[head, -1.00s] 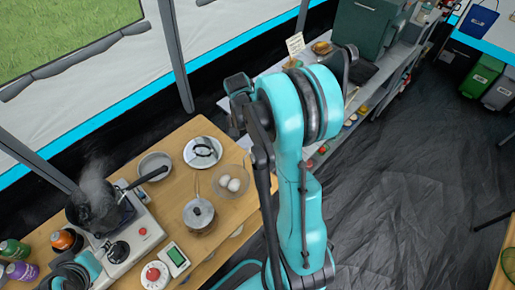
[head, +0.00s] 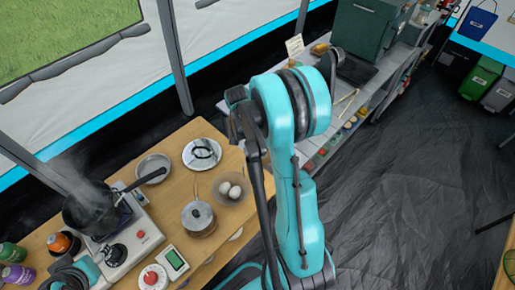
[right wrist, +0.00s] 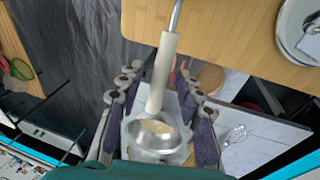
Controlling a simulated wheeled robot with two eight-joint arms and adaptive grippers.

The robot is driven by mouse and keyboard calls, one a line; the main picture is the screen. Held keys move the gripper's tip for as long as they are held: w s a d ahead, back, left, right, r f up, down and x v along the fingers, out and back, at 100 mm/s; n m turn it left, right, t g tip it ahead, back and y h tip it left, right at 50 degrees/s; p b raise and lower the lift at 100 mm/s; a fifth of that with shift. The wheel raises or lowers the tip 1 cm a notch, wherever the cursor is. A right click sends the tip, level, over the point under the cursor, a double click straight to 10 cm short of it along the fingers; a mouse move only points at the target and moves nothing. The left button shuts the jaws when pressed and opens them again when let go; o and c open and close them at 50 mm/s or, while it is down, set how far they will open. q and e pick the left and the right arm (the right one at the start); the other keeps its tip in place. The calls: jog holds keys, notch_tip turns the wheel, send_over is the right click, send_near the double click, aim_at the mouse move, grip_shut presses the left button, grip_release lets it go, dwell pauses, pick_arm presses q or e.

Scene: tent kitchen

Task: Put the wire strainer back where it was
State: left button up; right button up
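In the right wrist view, my right gripper (right wrist: 158,75) has its dark, purple-padded fingers on both sides of a cream handle (right wrist: 162,70). A metal shaft runs from the handle out of the top edge, over the wooden table. I take this as the wire strainer; its mesh head is out of view. A shiny metal bowl shape (right wrist: 150,133) shows below the handle end; I cannot tell if it belongs to the strainer. In the head view, my large teal arm fills the middle and hides the right gripper. My left gripper cannot be made out.
A whisk (right wrist: 234,135) lies on a shelf surface. Open floor (head: 400,190) lies right.

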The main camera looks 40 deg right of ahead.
jog(key=p+v, duration=0.3)
jog(key=v, duration=0.9)
jog(key=s+a+r+n+t+y, duration=0.1)
jog(key=s+a+r+n+t, duration=0.2)
jog(key=a+n, duration=0.5)
jog(key=s+a+r+n+t, duration=0.3)
jog(key=s+a+n+t, duration=0.3)
jog(key=a+n, duration=0.3)
jog(key=a, duration=0.2)
jog(key=shift+a+r+y, duration=0.25)
jog(key=shift+a+y, duration=0.15)
jog(key=shift+w, duration=0.1)
notch_tip(320, 180, down, 10)
jog(key=b, duration=0.9)
jog(key=shift+r+b, duration=0.25)
jog(key=shift+b, duration=0.1)
